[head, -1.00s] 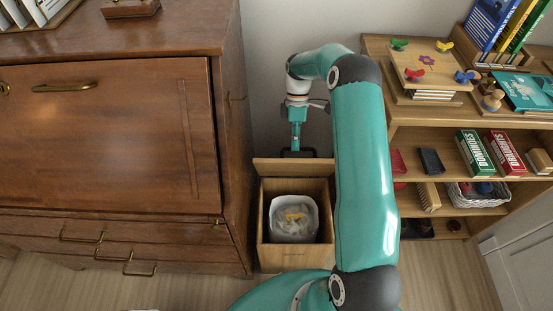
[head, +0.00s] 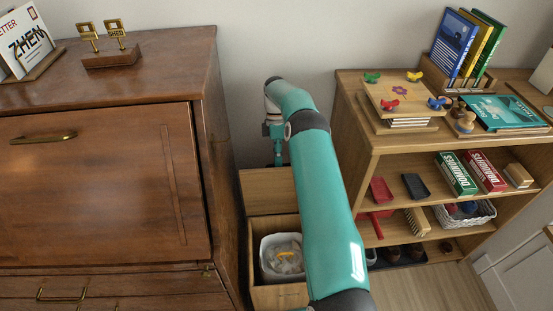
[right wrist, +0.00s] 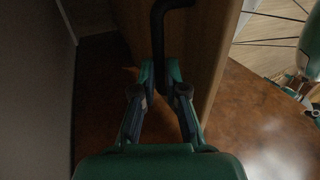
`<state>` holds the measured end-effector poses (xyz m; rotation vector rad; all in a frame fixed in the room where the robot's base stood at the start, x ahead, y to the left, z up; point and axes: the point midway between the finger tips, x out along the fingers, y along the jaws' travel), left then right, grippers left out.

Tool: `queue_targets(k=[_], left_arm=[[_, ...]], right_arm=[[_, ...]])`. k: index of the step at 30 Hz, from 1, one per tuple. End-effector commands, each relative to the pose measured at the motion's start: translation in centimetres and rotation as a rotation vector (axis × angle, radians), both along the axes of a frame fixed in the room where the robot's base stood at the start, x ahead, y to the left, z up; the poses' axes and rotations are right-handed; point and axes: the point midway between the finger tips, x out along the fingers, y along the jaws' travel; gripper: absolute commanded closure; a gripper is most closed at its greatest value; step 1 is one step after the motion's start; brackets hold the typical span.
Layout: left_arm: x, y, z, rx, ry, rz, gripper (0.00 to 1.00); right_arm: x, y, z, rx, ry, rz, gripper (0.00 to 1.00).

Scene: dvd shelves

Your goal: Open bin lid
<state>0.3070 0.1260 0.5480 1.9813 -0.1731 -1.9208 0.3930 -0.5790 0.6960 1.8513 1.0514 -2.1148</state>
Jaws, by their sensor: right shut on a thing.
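The wooden bin (head: 254,268) stands on the floor between the dark cabinet and the shelf unit. Its lid (head: 267,190) is up at the back, its inner face towards me, and the opening shows a white liner (head: 268,262) with crumpled contents. My right gripper (head: 278,160) is at the lid's top edge. In the right wrist view, the right gripper (right wrist: 161,85) is shut on the black lid handle (right wrist: 158,35), beside the wooden lid panel (right wrist: 205,45). My right arm covers part of the bin's right side. My left gripper is not in view.
The dark wooden cabinet (head: 95,185) stands close on the bin's left. The shelf unit (head: 375,145) on the right holds games, brushes and a basket (head: 465,215). The wall (head: 270,40) is close behind the bin.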

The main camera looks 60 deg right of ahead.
Motion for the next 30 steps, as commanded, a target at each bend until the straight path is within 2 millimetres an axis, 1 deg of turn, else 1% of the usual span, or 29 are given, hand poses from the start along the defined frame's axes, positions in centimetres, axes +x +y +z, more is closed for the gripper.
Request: queue_targets(k=[1, 4, 5, 6, 9, 20, 23, 25, 30], left_arm=[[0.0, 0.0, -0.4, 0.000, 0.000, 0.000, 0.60], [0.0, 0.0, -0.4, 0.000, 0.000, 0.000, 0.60], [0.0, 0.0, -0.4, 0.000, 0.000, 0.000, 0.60], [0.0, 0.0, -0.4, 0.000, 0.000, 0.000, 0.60], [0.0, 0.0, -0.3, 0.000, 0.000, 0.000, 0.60], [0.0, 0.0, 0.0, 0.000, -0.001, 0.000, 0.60], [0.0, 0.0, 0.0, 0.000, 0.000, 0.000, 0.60], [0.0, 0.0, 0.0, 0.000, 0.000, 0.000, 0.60], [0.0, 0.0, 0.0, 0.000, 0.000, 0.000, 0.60]], right_arm=[[-0.6, 0.6, -2.7, 0.022, 0.028, 0.000, 1.00], [-0.6, 0.5, -2.7, 0.022, 0.027, -0.001, 1.00], [-0.6, 0.5, -2.7, 0.022, 0.026, -0.002, 0.84], [-0.7, 0.5, -2.6, 0.022, 0.026, -0.001, 0.77], [-0.6, 0.5, -2.4, 0.022, 0.023, -0.001, 0.63], [-0.4, 0.5, -1.6, 0.020, 0.018, 0.000, 0.63], [-0.4, 0.5, -0.6, 0.019, 0.017, 0.001, 0.63], [-0.4, 0.5, 0.4, 0.019, 0.015, 0.001, 0.63], [-0.4, 0.5, 3.5, 0.018, 0.016, 0.000, 0.63]])
